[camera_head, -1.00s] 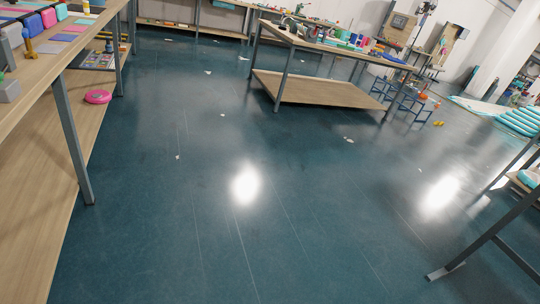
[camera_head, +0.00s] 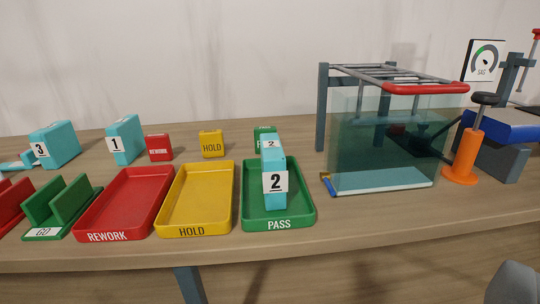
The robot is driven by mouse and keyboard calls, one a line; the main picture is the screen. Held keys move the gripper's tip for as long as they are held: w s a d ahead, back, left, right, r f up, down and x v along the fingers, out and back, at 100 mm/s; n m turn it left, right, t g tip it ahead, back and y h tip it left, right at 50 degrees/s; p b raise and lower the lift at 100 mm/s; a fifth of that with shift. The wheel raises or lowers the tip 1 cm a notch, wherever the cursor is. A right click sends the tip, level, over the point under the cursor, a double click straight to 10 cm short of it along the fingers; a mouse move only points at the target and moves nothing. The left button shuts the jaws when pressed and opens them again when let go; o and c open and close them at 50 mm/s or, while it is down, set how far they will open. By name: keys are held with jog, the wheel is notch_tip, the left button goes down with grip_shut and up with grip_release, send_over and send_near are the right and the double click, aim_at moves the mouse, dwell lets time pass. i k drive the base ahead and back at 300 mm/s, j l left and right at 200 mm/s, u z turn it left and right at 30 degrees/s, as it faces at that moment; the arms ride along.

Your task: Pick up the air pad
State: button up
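Several teal pad-like blocks stand on a wooden bench; which one is the air pad I cannot tell for certain. Block 2 (camera_head: 273,165) stands upright in the green PASS tray (camera_head: 250,213). Block 1 (camera_head: 127,138) stands upright behind the red tray. Block 3 (camera_head: 62,145) stands at the far left, with a smaller flat teal piece (camera_head: 14,164) beside it. My gripper is not in view.
A red REWORK tray (camera_head: 108,235) and a yellow HOLD tray (camera_head: 195,230) sit left of the green one. A clear water tank (camera_head: 385,150) under a metal frame (camera_head: 322,105) and an orange pump (camera_head: 465,155) stand right. A grey shape (camera_head: 513,284) is at lower right.

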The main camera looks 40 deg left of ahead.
aim_at(126, 137)
jog(key=u, duration=2.05)
